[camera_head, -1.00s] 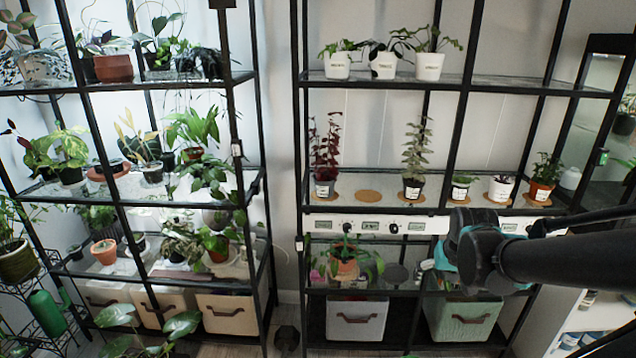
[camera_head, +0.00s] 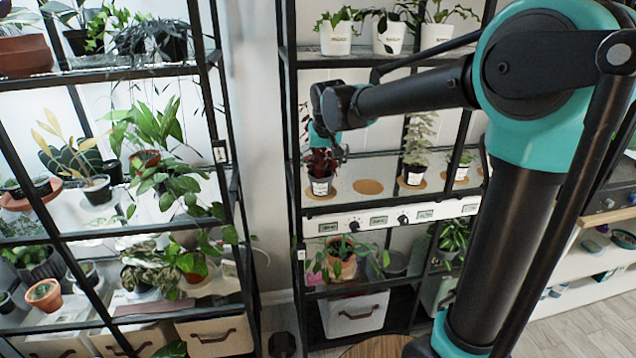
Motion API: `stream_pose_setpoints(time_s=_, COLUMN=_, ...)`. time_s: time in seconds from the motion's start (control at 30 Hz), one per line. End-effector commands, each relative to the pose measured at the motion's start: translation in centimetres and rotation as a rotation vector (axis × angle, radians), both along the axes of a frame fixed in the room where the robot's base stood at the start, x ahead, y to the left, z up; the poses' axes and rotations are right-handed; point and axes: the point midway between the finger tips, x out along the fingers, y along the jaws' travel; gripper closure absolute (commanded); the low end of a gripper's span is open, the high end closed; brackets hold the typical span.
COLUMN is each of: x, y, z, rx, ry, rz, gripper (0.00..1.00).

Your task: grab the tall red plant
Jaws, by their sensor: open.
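The tall red plant (camera_head: 320,162) has dark red leaves and stands upright in a white pot with a dark top (camera_head: 320,187). It is at the left end of the right rack's middle shelf, on a cork coaster. My gripper (camera_head: 326,145) is at the plant's upper part, with the arm reaching in from the right. It is open. The hand and wrist cover part of the upper foliage, and I cannot tell whether the fingers touch the leaves. The pot is uncovered.
An empty cork coaster (camera_head: 368,187) lies right of the red plant. A tall pale-leaved plant (camera_head: 417,140) stands further right. The rack's black left post (camera_head: 291,150) is close to the red plant. Potted plants in white pots (camera_head: 336,38) stand on the shelf above.

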Motion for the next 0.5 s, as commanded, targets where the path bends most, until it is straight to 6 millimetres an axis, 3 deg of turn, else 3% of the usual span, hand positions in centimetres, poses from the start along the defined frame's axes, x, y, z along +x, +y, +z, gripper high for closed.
stream_pose_setpoints(time_s=0.3, x=1.3, y=0.1, z=-4.0, rx=0.000, ry=0.000, rz=-0.001, gripper=0.06)
stream_pose_setpoints(time_s=0.5, x=1.6, y=0.2, z=-5.0, rx=0.000, ry=0.000, rz=-0.001, gripper=0.06)
